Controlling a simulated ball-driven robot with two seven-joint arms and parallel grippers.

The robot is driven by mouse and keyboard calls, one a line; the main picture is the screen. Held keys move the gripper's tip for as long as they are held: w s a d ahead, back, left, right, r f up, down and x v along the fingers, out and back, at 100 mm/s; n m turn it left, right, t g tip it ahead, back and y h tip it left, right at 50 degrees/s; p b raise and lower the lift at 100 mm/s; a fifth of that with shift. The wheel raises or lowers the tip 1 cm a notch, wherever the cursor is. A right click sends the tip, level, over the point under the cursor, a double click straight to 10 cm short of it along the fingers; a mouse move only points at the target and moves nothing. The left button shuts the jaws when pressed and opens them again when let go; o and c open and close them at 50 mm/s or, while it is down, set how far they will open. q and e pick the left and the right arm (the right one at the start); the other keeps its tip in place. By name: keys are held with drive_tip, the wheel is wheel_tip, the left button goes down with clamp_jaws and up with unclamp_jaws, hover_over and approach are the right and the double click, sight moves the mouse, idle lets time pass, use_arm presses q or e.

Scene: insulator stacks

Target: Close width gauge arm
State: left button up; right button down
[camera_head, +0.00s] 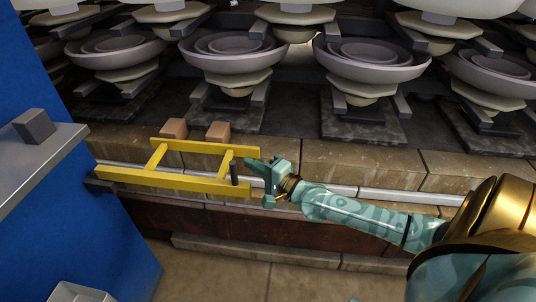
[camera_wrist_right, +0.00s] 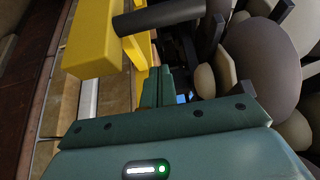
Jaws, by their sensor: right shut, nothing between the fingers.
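The yellow width gauge arm (camera_head: 180,180) is a ladder-like frame lying along the ledge in the head view. A short black handle (camera_head: 235,174) stands near its right end. My right gripper (camera_head: 257,167) is just right of that end and points left at it. Its fingers are shut with nothing between them. In the right wrist view the shut fingers (camera_wrist_right: 158,87) lie beside the yellow frame (camera_wrist_right: 95,40), below the black handle (camera_wrist_right: 160,17). I cannot tell whether they touch the frame. My left gripper is not in view.
A blue cabinet (camera_head: 60,210) with a grey top (camera_head: 40,155) stands at the left. Two tan blocks (camera_head: 217,131) sit behind the yellow frame. A metal rail (camera_head: 400,197) runs along the stone ledge. Stacked insulator discs (camera_head: 370,60) on dark bases fill the back.

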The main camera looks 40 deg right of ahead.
sight(246, 182)
drive_tip(key=a, duration=0.1)
drive_tip(key=s+a+p, duration=0.1)
drive_tip(key=a, duration=0.1)
drive_tip(key=shift+a, duration=0.3)
drive_tip(key=shift+s+a+p, duration=0.1)
drive_tip(key=shift+s+p, duration=0.05)
drive_tip(key=shift+p, duration=0.2)
